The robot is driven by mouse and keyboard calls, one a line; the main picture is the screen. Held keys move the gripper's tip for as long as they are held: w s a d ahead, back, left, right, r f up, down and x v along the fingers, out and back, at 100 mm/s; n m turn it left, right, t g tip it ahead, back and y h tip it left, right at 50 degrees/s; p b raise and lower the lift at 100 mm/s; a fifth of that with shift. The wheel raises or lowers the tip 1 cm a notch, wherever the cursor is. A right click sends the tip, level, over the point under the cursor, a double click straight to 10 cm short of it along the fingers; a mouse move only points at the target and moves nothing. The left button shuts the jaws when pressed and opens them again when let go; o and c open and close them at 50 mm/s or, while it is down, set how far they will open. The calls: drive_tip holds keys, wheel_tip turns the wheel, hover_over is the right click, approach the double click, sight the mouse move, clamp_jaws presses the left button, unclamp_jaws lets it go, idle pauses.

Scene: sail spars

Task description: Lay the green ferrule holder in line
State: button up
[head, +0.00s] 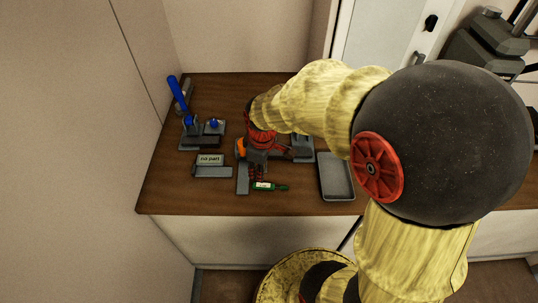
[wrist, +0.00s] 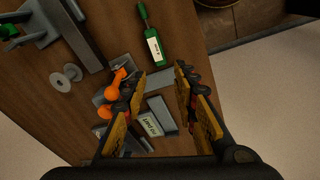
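The green ferrule holder (wrist: 158,50) lies on the brown worktop, a green body with a white label and a thin grey shaft at one end. In the head view the holder (head: 272,186) lies near the front edge of the worktop, just beside my fingers. My gripper (wrist: 162,77) is open, with nothing seen between its fingertips. In the wrist view the holder is beyond the fingertips, apart from them in the picture. The gripper also shows in the head view (head: 258,176), partly hidden by my arm. Its height above the worktop is hard to tell.
An orange part (wrist: 116,84) is beside one finger. A labelled block (head: 209,160) stands left of my gripper, with blue-topped fixtures (head: 190,128) behind it. A grey tray (head: 337,188) lies to the right. A grey strip (head: 242,180) lies near the holder. The front-left worktop is clear.

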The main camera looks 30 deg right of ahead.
sight(270, 185)
drive_tip(key=d+f+n+p, duration=0.1)
drive_tip(key=f+p, duration=0.1)
drive_tip(key=d+f+n+g+p, duration=0.1)
drive_tip(key=d+f+p, duration=0.1)
drive_tip(key=p, duration=0.1)
drive_tip(key=shift+w+d+n+g, duration=0.1)
drive_tip(key=shift+d+n+g, duration=0.2)
drive_tip(key=shift+n, duration=0.1)
drive_tip(key=shift+d+f+p, duration=0.1)
drive_tip(key=shift+f+p, duration=0.25)
wheel_tip(270, 185, down, 7)
drive_tip(key=b, duration=0.5)
drive_tip(key=shift+r, duration=0.1)
drive_tip(key=c, duration=0.7)
drive_tip(key=shift+c, duration=0.2)
